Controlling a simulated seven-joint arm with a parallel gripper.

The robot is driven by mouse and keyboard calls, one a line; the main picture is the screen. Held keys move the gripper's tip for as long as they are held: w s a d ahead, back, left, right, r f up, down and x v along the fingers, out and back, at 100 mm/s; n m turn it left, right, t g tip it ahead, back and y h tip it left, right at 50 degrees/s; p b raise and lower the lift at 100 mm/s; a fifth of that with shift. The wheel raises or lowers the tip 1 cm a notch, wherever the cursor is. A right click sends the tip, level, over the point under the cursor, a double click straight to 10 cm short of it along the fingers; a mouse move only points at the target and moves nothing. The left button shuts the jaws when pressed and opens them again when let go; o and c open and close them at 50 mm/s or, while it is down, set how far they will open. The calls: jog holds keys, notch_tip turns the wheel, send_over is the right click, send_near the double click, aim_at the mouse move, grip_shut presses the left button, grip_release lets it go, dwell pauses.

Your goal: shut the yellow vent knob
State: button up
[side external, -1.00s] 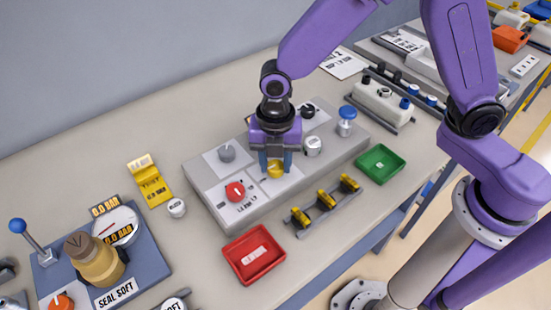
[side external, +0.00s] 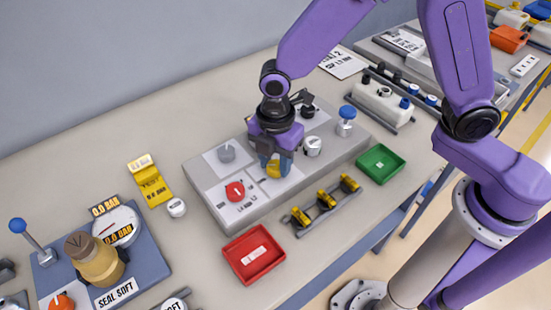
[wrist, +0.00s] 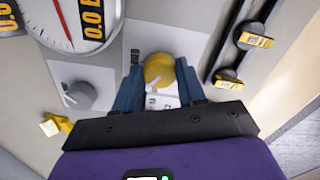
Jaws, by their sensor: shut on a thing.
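The yellow vent knob (side external: 274,168) sits on the grey panel block (side external: 205,190), between the red knob (side external: 235,191) and a white knob (side external: 313,146). My gripper (side external: 276,170) points down over it, with its blue fingers on either side. In the wrist view the yellow knob (wrist: 158,70) shows between the two fingertips (wrist: 159,76), and the gripper is shut on it. A white label lies just below the knob there, partly hidden by the fingers. The knob's pointer position is hard to tell.
A grey knob (side external: 226,153) and a blue-topped valve (side external: 346,120) share the block. A red tray (side external: 253,254), a green tray (side external: 380,164) and a rail of yellow clips (side external: 325,201) stand in front. A gauge stand (side external: 117,223) is at the left.

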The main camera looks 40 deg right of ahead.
aim_at(277, 165)
jog(key=m, duration=0.5)
jog(key=shift+m, duration=2.6)
jog(key=o, duration=1.1)
jog(key=shift+c, duration=0.2)
jog(key=shift+r, duration=0.1)
notch_tip(277, 165, up, 17)
jog(key=shift+r, duration=0.15)
jog(key=s+d+f, duration=0.3)
jog(key=s+d, duration=0.6)
jog(key=d, duration=0.1)
jog(key=s+d+f, duration=0.4)
jog(key=s+d, duration=0.6)
jog(key=shift+n, duration=0.3)
